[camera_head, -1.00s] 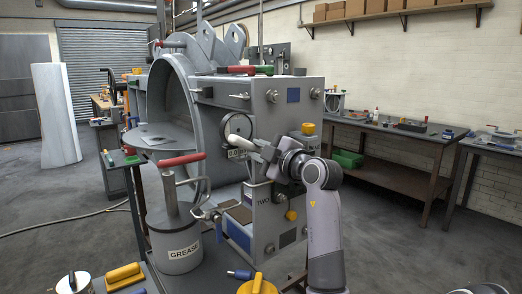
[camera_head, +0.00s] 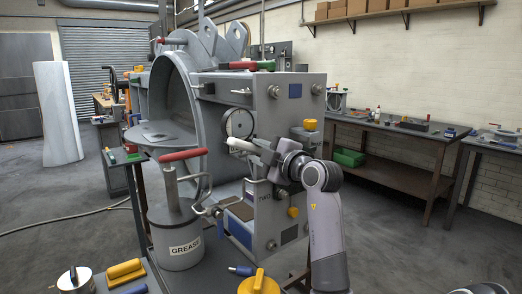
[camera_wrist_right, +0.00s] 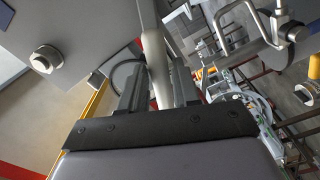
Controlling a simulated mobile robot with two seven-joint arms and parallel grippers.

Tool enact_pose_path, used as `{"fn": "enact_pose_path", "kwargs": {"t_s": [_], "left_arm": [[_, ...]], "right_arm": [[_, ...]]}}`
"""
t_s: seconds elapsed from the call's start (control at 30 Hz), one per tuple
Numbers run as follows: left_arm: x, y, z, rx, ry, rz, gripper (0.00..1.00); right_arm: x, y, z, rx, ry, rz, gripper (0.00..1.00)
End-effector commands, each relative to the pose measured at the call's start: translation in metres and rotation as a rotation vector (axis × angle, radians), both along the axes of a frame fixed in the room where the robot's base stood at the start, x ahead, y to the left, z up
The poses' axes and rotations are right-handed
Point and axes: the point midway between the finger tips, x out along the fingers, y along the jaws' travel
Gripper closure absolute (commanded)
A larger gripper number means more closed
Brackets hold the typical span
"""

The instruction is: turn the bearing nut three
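My right gripper (camera_head: 266,150) is in front of the grey machine housing (camera_head: 282,108), just below and right of a round dial (camera_head: 239,123). A pale rounded bar (camera_head: 240,145) sticks out leftward from its fingers, in front of the lower edge of the dial. In the right wrist view the same bar (camera_wrist_right: 155,60) runs between the two fingers (camera_wrist_right: 158,92), which look closed against its sides. A "TWO" label shows on the housing under the gripper. I cannot pick out bearing nut three. My left gripper is not in view.
A grease can (camera_head: 177,235) with a red-handled lever (camera_head: 183,155) stands close at the left front. Yellow-handled items (camera_head: 125,270) lie near it. A workbench (camera_head: 410,135) runs along the right wall. Open floor lies between bench and machine.

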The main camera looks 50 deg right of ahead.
Motion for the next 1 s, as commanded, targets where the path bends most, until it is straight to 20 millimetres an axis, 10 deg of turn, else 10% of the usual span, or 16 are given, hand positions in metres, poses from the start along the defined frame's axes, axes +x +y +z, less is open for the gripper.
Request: {"fn": "enact_pose_path", "kwargs": {"t_s": [1.0], "left_arm": [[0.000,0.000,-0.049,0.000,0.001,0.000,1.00]], "right_arm": [[0.005,0.015,-0.068,-0.466,0.128,0.013,0.69]]}}
